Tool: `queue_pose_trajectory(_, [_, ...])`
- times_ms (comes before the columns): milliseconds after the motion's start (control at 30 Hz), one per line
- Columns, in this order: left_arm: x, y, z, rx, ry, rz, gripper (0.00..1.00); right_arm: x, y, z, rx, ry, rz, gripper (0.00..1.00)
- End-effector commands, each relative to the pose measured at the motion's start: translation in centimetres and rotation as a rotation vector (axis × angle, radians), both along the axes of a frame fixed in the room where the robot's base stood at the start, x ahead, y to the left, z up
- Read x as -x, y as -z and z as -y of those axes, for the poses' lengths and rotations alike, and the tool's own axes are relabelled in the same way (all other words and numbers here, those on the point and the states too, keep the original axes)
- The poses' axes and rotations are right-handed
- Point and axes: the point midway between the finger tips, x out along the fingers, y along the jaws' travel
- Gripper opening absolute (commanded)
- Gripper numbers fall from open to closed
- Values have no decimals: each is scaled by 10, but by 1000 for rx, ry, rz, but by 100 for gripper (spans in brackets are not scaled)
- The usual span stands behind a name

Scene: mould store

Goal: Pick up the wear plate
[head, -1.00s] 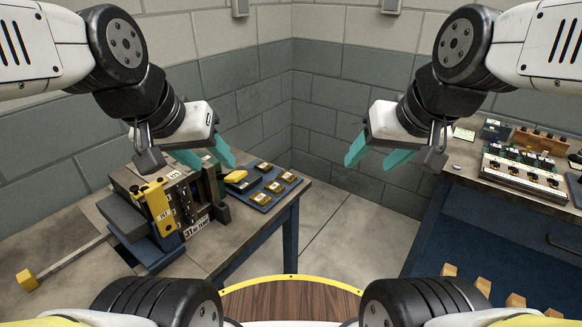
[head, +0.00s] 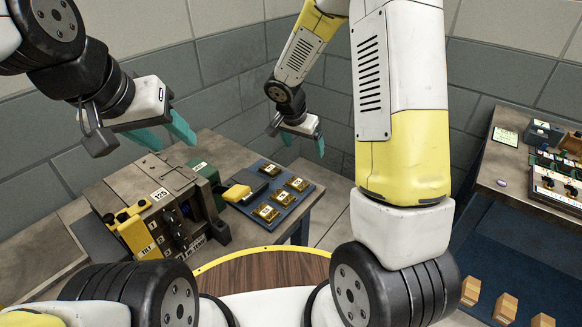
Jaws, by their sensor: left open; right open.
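Several small brass-coloured plates with pale labels, one of them here (head: 297,184), lie on a blue tray (head: 255,213) at the right end of the left-hand table. I cannot tell which is the wear plate, as the labels are too small to read. My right gripper (head: 303,143) is open and empty, behind and above the tray, with its teal fingers pointing down. My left gripper (head: 164,138) is open and empty above the grey machine block on the same table. Neither gripper touches a plate.
A bench (head: 487,160) with fixtures stands at the right. My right arm crosses the middle of the view. Walls close in behind the table.

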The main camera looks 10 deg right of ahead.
Motion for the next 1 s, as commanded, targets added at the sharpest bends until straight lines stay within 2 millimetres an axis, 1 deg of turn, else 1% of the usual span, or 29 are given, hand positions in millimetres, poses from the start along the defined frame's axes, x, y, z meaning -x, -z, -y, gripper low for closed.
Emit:
queue_pose_trajectory(33, [0, 0, 0, 0, 0, 0, 48, -7, 24, -7, 3, 16, -7, 89])
queue_pose_trajectory(100, [0, 0, 0, 0, 0, 0, 48, -15, 50, -15, 2, 46, -2, 89])
queue_pose_trajectory(200, [0, 0, 0, 0, 0, 0, 48, -22, 81, -24, -4, 79, 6, 89])
queue_pose_trajectory(300, [0, 0, 0, 0, 0, 0, 48, -25, 102, -31, -10, 104, 9, 89])
queue_pose_trajectory(467, [0, 0, 0, 0, 0, 0, 48, -29, 120, -33, -13, 119, 14, 89])
queue_pose_trajectory(767, [0, 0, 0, 0, 0, 0, 48, -38, 153, -24, -15, 123, 12, 89])
queue_pose_trajectory(900, [0, 0, 0, 0, 0, 0, 48, -44, 173, -18, -14, 123, 12, 89])
queue_pose_trajectory(1000, [0, 0, 0, 0, 0, 0, 48, -48, 183, -15, -14, 123, 13, 89])
